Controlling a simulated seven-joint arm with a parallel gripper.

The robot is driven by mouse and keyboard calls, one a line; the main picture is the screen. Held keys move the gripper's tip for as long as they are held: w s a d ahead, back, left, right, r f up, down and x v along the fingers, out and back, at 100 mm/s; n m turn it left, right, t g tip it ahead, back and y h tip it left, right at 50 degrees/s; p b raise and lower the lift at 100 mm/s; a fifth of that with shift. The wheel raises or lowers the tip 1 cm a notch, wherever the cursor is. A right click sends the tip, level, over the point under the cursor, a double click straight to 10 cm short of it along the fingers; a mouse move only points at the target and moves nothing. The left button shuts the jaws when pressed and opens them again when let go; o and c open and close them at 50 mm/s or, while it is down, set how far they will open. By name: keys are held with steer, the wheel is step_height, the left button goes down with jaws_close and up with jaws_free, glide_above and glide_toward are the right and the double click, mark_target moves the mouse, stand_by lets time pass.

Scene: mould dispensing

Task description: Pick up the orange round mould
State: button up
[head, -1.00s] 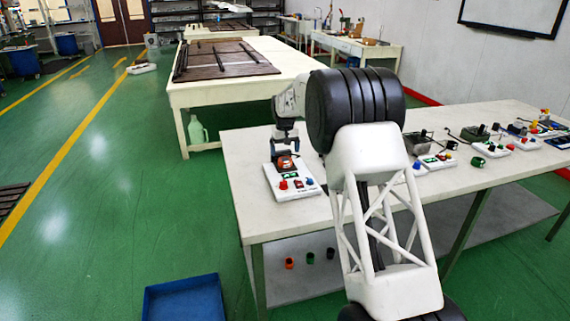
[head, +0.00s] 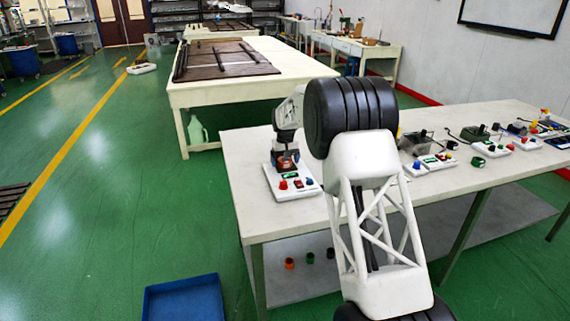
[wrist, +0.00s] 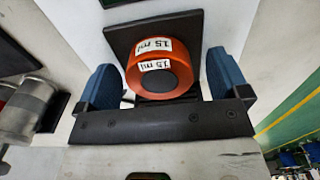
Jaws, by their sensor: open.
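The orange round mould (wrist: 187,72) sits on a black square plate (wrist: 127,38) on the white panel in the wrist view. It bears white labels reading "15 ml" and has a dark round centre. My gripper (wrist: 165,85) is open, with one blue finger on each side of the mould and a visible gap on both sides. In the head view my gripper (head: 286,160) is lowered over the far end of the white panel (head: 297,194), and the mould there is mostly hidden by the fingers.
More panels (head: 432,161) and devices stand to the right on the white table (head: 245,150). Small cups (head: 310,257) are on the shelf below. A blue bin (head: 182,300) is on the floor.

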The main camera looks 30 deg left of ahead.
stand_by(0.3)
steer(key=c, duration=1.1)
steer(key=shift+r, duration=0.25)
steer(key=shift+r, duration=1.6)
steer(key=shift+s+d+r, duration=0.2)
steer(key=shift+s+d, duration=1.45)
steer(key=shift+s, duration=0.45)
steer(key=shift+s+d+r, duration=0.25)
steer(key=shift+s+d, duration=1.4)
steer(key=shift+s, duration=0.4)
steer(key=shift+s+d+r, duration=0.2)
steer(key=shift+s+d, duration=1.45)
steer(key=shift+s, duration=0.45)
